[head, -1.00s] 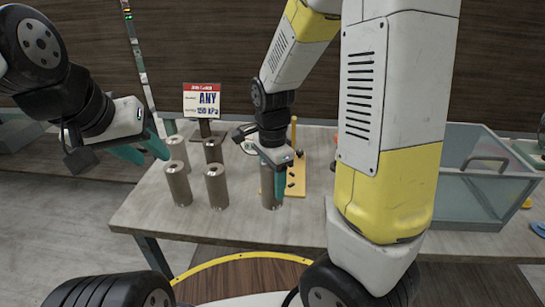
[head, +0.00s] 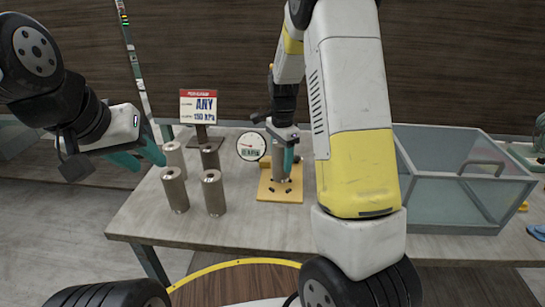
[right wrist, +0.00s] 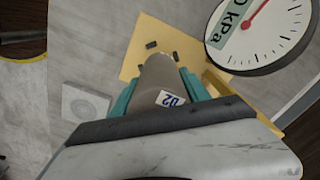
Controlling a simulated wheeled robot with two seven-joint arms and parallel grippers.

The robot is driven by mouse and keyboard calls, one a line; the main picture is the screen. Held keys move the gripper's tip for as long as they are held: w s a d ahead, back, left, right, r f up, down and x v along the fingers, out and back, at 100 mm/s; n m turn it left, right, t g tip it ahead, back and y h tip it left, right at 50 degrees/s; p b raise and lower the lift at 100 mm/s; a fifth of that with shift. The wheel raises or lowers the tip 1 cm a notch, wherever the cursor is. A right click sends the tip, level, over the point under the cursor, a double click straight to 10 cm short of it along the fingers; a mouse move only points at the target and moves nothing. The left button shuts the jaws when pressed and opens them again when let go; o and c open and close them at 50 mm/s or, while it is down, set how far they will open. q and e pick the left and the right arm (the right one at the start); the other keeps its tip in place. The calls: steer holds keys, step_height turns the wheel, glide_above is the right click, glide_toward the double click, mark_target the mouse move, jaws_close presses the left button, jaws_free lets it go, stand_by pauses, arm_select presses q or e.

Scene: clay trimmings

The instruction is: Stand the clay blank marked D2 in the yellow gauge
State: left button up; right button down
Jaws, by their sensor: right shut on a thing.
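The clay blank marked D2 (right wrist: 160,80), a grey-brown cylinder with its label showing in the right wrist view, is held upright between the teal fingers of my right gripper (head: 283,150). In the head view the blank (head: 281,172) is over the middle of the yellow gauge's base (head: 267,194), among small dark pegs. I cannot tell whether its foot touches the base. The base also shows in the right wrist view (right wrist: 135,62), beside the round dial (right wrist: 262,32). My left gripper (head: 140,158) is open and empty, left of the other blanks.
Several similar blanks (head: 175,192) stand on the table (head: 240,222) left of the gauge. Behind them is a sign (head: 199,106) reading "ANY" and "150 kPa". A clear grey bin (head: 450,212) stands at the right. The table front is clear.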

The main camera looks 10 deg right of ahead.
mark_target(281, 167)
steer(key=shift+s+f, duration=0.1)
steer(key=shift+f, duration=1.35)
steer(key=shift+f, duration=0.1)
steer(key=shift+f, duration=0.1)
steer(key=c, duration=0.5)
jaws_free()
